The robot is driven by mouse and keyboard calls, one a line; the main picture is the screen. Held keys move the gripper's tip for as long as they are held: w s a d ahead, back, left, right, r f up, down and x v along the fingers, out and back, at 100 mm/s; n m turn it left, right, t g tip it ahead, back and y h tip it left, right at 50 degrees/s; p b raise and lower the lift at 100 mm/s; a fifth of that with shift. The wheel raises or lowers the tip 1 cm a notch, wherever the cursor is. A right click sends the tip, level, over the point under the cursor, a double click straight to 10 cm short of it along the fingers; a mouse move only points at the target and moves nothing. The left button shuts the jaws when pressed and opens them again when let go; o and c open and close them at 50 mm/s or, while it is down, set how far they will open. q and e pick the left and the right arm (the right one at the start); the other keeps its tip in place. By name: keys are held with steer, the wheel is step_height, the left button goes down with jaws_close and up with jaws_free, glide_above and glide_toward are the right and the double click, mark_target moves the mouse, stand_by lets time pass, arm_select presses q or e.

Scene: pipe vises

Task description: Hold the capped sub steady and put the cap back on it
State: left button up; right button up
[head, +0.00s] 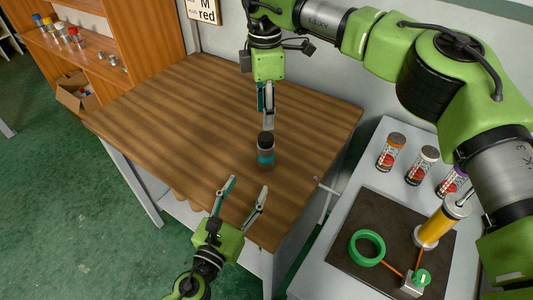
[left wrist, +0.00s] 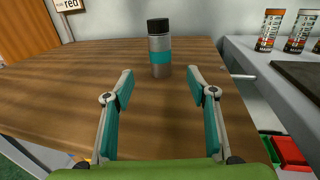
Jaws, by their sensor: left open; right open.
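The sub (head: 265,159) is a grey cylinder with a teal band, upright on the wooden table. A black cap (head: 266,138) sits on its top. In the left wrist view the sub (left wrist: 160,57) stands beyond the fingertips, with the black cap (left wrist: 158,25) on it. My left gripper (head: 245,188) is open and empty, low at the table's front, its fingers pointing toward the sub; it also shows in the left wrist view (left wrist: 160,74). My right gripper (head: 266,112) is open, pointing down just above and behind the cap in the head view, apparently not touching it.
The wooden table (head: 170,110) is otherwise clear. A side table (head: 350,178) on the right holds several labelled canisters (head: 391,152), a dark mat (head: 345,215), a green ring (head: 367,247) and a yellow cylinder (head: 437,228). A wooden shelf (head: 140,40) stands at the back left.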

mark_target(263, 159)
arm_select(q)
steer(key=x, duration=1.4)
jaws_close()
